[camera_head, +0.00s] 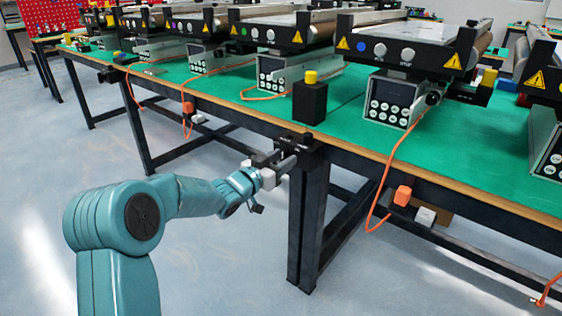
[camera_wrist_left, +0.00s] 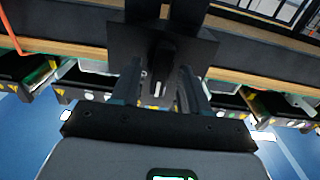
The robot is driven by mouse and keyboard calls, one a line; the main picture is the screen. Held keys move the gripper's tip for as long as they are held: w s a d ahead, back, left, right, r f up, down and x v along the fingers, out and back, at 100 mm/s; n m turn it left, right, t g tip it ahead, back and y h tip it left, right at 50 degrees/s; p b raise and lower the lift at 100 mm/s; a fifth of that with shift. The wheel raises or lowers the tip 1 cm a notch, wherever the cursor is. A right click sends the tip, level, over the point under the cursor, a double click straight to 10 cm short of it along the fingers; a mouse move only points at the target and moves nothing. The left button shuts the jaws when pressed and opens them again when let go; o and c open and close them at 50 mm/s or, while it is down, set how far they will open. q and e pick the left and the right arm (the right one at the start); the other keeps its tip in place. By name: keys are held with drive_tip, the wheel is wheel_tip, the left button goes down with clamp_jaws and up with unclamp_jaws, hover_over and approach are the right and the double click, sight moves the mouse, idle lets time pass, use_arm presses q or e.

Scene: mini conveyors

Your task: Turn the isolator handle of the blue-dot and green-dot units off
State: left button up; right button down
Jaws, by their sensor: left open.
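The blue-dot unit (camera_head: 405,45) stands on the green bench at right of centre, its blue dot (camera_head: 362,44) on the front. The green-dot unit (camera_head: 285,32) is to its left, its green dot (camera_head: 243,31) also facing front. A black isolator box (camera_head: 303,142) is fixed under the bench's front edge, between the two units. My left gripper (camera_head: 285,164) is open just in front of it. In the left wrist view, the isolator's dark handle (camera_wrist_left: 161,58) shows between my open fingers (camera_wrist_left: 160,88); contact cannot be told. My right gripper is not in view.
A black box with a yellow top (camera_head: 310,98) stands on the bench above the isolator. An orange plug (camera_head: 403,195) and cable hang below the bench edge to the right. A bench leg (camera_head: 308,220) stands below my gripper. The floor at left is clear.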

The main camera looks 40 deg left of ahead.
use_arm(q)
clamp_jaws()
